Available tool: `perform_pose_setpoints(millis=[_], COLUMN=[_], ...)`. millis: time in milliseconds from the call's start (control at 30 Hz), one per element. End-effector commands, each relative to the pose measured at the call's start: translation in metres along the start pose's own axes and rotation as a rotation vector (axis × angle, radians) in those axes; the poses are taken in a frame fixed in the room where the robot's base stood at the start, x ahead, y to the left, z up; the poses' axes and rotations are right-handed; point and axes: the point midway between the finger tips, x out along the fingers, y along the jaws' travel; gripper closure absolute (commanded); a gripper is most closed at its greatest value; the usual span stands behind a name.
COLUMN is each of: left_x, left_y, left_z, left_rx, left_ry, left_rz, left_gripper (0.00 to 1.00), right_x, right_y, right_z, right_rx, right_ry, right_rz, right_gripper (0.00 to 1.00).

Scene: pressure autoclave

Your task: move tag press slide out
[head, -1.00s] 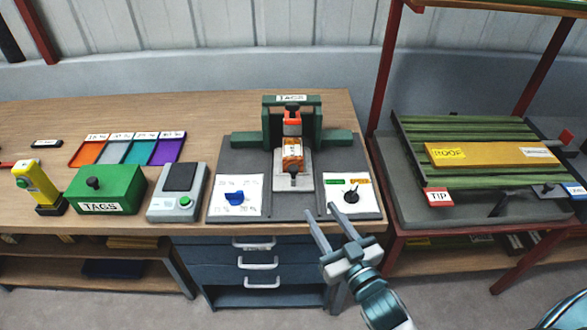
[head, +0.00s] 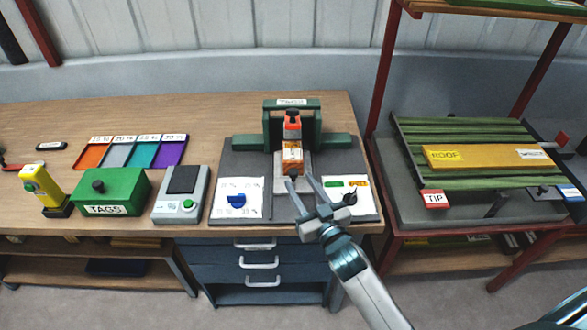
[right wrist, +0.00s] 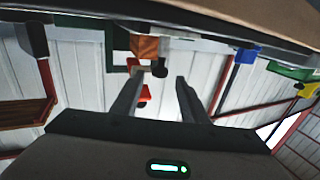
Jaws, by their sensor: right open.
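The green tag press (head: 272,128) stands at the back of a dark base plate, with an orange ram part (head: 292,124) in its middle. Its pale slide (head: 279,178) sits in front, bearing an orange block (head: 291,152). The slide's dark knob (head: 293,172) is at the front end, partly covered by a fingertip. My right gripper (head: 301,182) is open and empty, its fingertips at the front of the slide near the knob. In the right wrist view, a dark round knob (right wrist: 159,68) shows just beyond and between the open fingertips (right wrist: 159,80). Contact cannot be told. My left gripper is not in view.
A white panel with a blue knob (head: 236,200) lies left of the slide, and another white panel (head: 362,204) right. A grey device with a green button (head: 188,205), a green TAGS box (head: 110,192) and coloured trays (head: 130,153) stand further left. A ribbed green stand (head: 455,128) is at right.

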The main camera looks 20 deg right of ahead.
Motion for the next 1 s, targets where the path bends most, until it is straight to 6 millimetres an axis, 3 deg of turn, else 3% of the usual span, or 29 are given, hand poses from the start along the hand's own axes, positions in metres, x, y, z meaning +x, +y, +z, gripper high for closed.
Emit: perform_pose_setpoints(millis=[100, 300, 767, 800, 967, 1000], left_x=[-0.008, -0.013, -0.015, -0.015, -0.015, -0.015], left_y=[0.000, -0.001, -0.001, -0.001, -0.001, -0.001], left_z=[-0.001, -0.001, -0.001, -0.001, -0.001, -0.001], left_rx=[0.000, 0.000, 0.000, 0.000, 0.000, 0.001], left_ry=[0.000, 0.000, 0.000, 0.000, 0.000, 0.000], left_rz=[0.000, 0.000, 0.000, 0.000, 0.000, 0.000], left_gripper=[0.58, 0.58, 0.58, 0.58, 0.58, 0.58], right_x=[0.022, 0.046, 0.057, 0.057, 0.057, 0.056], right_y=[0.000, 0.000, 0.000, 0.000, 0.000, 0.000], right_z=[-0.003, -0.002, 0.000, 0.000, 0.000, 0.000], right_rx=[-0.001, 0.000, -0.001, -0.001, -0.001, -0.001], right_ry=[0.000, 0.001, 0.000, 0.000, 0.000, 0.000], right_rz=[0.001, 0.000, 0.000, 0.000, 0.000, 0.000], right_gripper=[0.60, 0.60, 0.60, 0.62, 1.00, 1.00])
